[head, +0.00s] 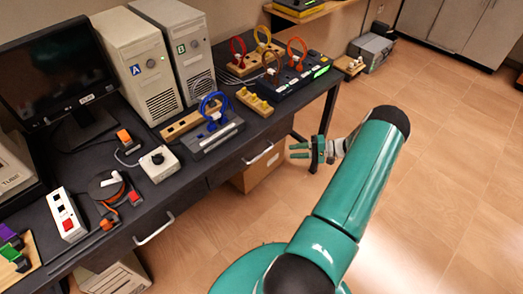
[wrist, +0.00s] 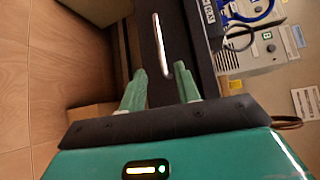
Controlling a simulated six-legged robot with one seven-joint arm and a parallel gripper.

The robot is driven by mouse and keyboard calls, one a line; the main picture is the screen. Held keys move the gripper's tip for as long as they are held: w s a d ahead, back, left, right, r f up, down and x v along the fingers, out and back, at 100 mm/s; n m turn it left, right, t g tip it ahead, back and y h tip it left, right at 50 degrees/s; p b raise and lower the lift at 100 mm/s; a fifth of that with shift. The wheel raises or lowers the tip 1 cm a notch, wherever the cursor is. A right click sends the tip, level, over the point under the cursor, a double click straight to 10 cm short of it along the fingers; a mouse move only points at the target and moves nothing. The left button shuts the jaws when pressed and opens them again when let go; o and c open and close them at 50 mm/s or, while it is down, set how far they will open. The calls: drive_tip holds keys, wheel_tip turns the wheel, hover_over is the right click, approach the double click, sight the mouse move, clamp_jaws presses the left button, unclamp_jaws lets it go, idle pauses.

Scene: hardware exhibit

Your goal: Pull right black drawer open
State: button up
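The right black drawer (head: 228,166) is in the desk front, below the blue-ring device, and looks shut in the head view. Its silver bar handle (head: 257,154) faces the aisle. In the wrist view the handle (wrist: 161,45) runs up and down the picture, ahead of my fingertips and between their lines. My gripper (head: 303,151) is in front of the desk, to the right of the handle in the head view. In the wrist view its two green fingers (wrist: 160,82) are spread apart with nothing between them. I see no contact with the handle.
A left drawer with its own handle (head: 154,229) is in the same desk (head: 182,186). A cardboard box (head: 259,172) stands under the desk. Computers, ring devices (head: 216,130) and switches crowd the desktop. The tiled floor (head: 440,150) to the right is clear.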

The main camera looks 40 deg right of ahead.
sight(263, 154)
drive_tip(key=x, duration=1.3)
drive_tip(key=shift+w+a, duration=0.1)
drive_tip(key=shift+a, duration=0.3)
drive_tip(key=shift+c, duration=0.2)
clamp_jaws()
